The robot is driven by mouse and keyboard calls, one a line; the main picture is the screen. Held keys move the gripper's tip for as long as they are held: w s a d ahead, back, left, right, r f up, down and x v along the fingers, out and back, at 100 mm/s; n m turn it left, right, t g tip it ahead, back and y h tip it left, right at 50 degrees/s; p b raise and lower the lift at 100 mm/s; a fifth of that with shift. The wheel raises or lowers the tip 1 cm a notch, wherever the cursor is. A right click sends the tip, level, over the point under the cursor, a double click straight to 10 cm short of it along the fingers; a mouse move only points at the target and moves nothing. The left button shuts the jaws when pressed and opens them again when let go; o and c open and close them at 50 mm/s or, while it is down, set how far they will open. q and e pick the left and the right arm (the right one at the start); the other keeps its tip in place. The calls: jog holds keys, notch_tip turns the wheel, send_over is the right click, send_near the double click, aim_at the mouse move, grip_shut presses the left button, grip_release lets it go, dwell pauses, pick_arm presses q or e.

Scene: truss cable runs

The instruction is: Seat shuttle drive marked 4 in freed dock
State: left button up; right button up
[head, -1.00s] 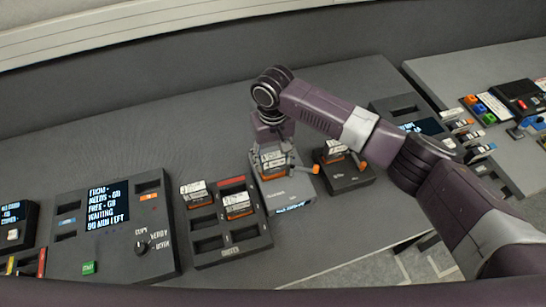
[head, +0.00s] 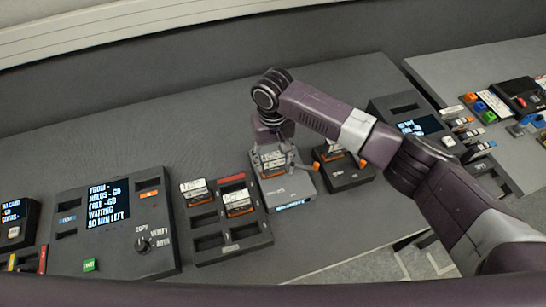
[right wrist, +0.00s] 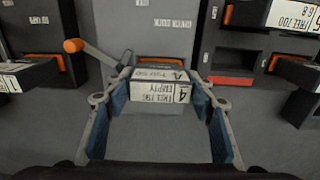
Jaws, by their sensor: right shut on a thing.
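My right gripper (right wrist: 160,103) is shut on the shuttle drive marked 4 (right wrist: 161,90), its blue-padded fingers on either side of it. In the head view the gripper (head: 271,161) and drive (head: 273,157) are at the back part of the light grey dock (head: 286,192). I cannot tell whether the drive is fully down in its slot. The dock's lever, with an orange knob (right wrist: 74,45), lies beside the drive. My left gripper is not in view.
A dark dock (head: 350,180) with a drive and orange-tipped lever stands right of the grey dock. A slotted tray (head: 232,250) with two drives is on the left. Further left is a console (head: 150,215) with a screen reading WAITING. The desk behind is clear.

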jog(key=o, duration=1.5)
jog(key=shift+o, duration=0.5)
jog(key=shift+o, duration=1.1)
jog(key=shift+r, duration=0.1)
notch_tip(320, 180, up, 8)
jog(key=p, duration=0.8)
jog(key=shift+f+p, duration=0.25)
jog(key=shift+p, duration=0.05)
jog(key=shift+f, duration=0.1)
